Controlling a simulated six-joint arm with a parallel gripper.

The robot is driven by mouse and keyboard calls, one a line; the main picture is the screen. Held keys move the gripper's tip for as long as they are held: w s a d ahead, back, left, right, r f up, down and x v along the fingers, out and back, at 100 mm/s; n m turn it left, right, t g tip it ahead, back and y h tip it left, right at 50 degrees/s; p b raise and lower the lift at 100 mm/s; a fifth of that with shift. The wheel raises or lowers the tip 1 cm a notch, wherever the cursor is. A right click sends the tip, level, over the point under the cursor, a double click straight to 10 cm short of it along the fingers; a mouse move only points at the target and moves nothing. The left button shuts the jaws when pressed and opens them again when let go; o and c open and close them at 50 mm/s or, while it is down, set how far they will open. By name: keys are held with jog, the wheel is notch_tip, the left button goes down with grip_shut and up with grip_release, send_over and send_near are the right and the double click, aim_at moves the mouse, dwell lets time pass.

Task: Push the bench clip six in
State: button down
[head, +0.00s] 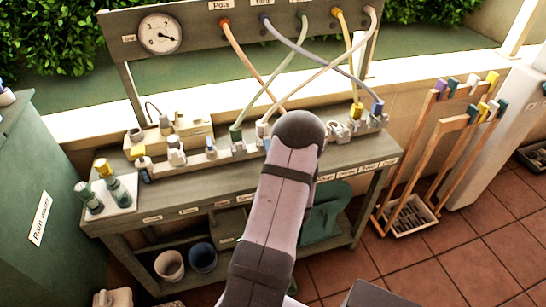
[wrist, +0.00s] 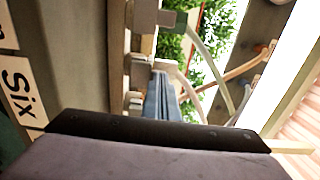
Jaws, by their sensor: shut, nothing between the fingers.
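In the wrist view, a label reading "Six" (wrist: 18,95) is on the bench's front edge at the left. A row of pale grey clips (wrist: 138,65) runs along the bench rail in the middle. Which of them is clip six I cannot tell for certain. My gripper (wrist: 160,82) shows as slim blue-grey fingers close together, just beside the clips; whether they touch one is unclear. It is shut and empty. In the head view my arm hides the gripper and the middle of the rail. Clips (head: 238,147) on both sides of it stay visible.
Coloured hoses cross from the upper panel (head: 195,22) with a gauge (head: 160,34) down to the rail. Bottles on a white tray (head: 122,200) stand at the bench's left end. A wooden rack (head: 400,165) with coloured clips stands at the right.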

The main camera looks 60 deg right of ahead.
jog(key=shift+r, duration=0.2)
jog(key=b+v, duration=0.2)
jog(key=v, duration=1.2)
jog(key=shift+f, duration=0.1)
